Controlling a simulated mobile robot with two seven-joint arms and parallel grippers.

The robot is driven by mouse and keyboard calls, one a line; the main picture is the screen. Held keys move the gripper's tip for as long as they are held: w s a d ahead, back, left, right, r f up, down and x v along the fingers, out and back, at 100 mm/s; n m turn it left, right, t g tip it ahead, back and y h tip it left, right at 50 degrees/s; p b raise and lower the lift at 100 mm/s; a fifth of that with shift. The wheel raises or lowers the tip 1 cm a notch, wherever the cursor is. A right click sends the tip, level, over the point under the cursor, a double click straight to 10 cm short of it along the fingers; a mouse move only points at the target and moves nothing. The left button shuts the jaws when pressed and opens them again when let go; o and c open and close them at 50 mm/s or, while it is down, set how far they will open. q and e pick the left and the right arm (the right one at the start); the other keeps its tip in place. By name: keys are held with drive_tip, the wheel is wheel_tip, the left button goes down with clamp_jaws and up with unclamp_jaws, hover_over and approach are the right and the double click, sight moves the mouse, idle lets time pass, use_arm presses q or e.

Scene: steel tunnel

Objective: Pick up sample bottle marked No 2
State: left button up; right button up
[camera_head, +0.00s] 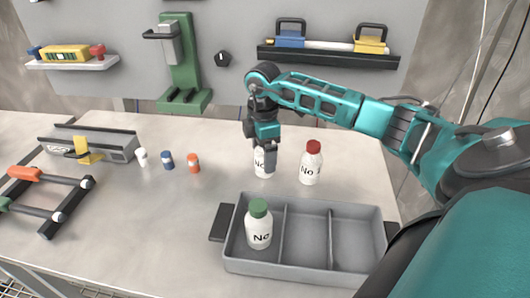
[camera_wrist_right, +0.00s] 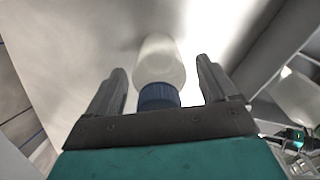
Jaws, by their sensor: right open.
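My right gripper (camera_head: 267,152) points down over a white bottle (camera_head: 263,168) on the table, behind the tray. In the head view only "No" can be read on this bottle, and its cap is hidden by the gripper. In the right wrist view the same bottle (camera_wrist_right: 161,62) has a blue cap (camera_wrist_right: 158,96) and lies between the two open fingers of the gripper (camera_wrist_right: 161,72), with a gap on each side. A red-capped white bottle (camera_head: 311,166) stands just to its right. A green-capped white bottle (camera_head: 258,229) stands in the tray's left compartment. My left gripper is not in view.
The grey three-compartment tray (camera_head: 300,273) sits at the front; its middle and right compartments are empty. Small white, blue and orange (camera_head: 193,163) pieces stand to the left, near a metal fixture (camera_head: 104,147). A green wall bracket (camera_head: 184,70) stands behind.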

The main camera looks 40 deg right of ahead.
drive_tip(key=shift+f, duration=0.3)
drive_tip(key=shift+r, duration=0.1)
drive_tip(key=c, duration=1.2)
drive_tip(key=shift+r, duration=0.1)
drive_tip(key=shift+c, duration=0.2)
wheel_tip(320, 180, up, 28)
drive_tip(key=p, duration=0.1)
drive_tip(key=shift+f, duration=0.2)
